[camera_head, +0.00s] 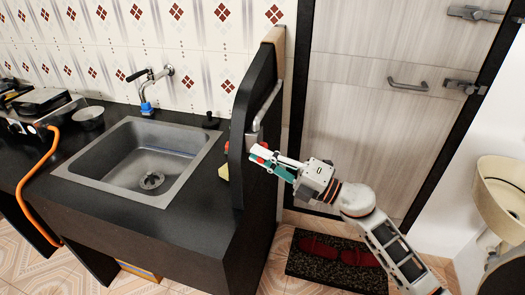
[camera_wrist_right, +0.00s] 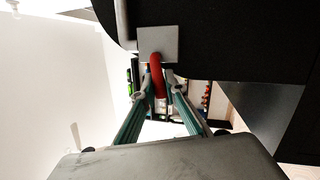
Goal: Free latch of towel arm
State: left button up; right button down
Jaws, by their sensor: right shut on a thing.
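The towel arm (camera_head: 264,108) is a pale metal bar along the edge side of the black upright panel beside the sink. My right gripper (camera_head: 268,158) is at its lower end. In the right wrist view, a red curved latch (camera_wrist_right: 157,75) hangs under a grey metal plate (camera_wrist_right: 157,42). The fingers of my right gripper (camera_wrist_right: 160,92) are closed on the red latch. Only a bit of red shows at the fingertips in the head view. My left gripper is out of view.
The black panel (camera_head: 250,95) stands left of my right gripper, with the sink (camera_head: 142,160) and dark counter beyond it. A closed door (camera_head: 370,110) is behind. A dark mat (camera_head: 305,262) with red slippers lies on the floor. A beige basin (camera_head: 500,195) stands at the right.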

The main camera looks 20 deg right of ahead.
jog(key=shift+r, duration=0.1)
jog(key=c, duration=2)
grip_release()
jog(key=shift+d, duration=0.1)
jog(key=v, duration=1.2)
